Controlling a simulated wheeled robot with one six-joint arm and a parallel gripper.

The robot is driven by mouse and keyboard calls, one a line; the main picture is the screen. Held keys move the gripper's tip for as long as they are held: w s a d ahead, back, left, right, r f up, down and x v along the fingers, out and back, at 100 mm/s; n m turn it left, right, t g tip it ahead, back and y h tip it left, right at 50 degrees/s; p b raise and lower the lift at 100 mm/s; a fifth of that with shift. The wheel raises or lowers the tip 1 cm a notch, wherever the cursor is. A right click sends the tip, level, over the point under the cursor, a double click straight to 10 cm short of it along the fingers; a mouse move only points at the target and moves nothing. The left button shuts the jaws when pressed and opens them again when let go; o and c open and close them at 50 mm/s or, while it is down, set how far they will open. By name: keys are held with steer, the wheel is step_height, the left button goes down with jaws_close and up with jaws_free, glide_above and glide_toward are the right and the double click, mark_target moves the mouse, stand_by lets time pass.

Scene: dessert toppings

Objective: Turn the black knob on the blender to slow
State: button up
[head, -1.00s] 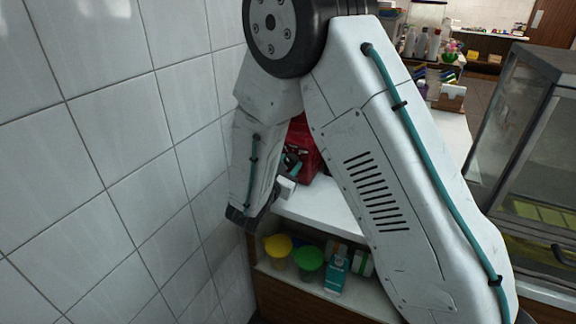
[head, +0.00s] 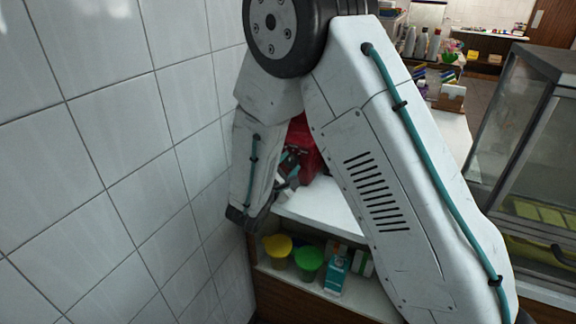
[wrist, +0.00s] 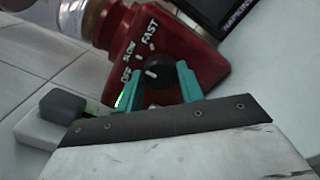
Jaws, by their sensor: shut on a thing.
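The blender (wrist: 203,62) has a red base with white OFF, SLOW and FAST labels in the wrist view. Its red body also shows partly behind my arm in the head view (head: 304,150). The black knob (wrist: 157,76) is on the face of the base, with a small white mark on it. My gripper (wrist: 160,68) has its teal fingers on either side of the knob and is shut on it. I cannot tell for sure which label the mark points to. In the head view my gripper (head: 287,172) is small and partly hidden by my arm.
A white tiled wall (head: 110,150) stands close at the left. The blender is on a white counter (head: 325,207). A shelf below holds a yellow-lidded tub (head: 278,245), a green-lidded tub (head: 308,262) and cartons. A glass cabinet (head: 530,140) is at the right.

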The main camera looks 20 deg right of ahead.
stand_by(0.3)
steer(key=o, duration=1)
steer(key=v, duration=0.7)
steer(key=shift+a, duration=0.1)
steer(key=shift+s+a, duration=0.2)
steer(key=shift+s, duration=0.15)
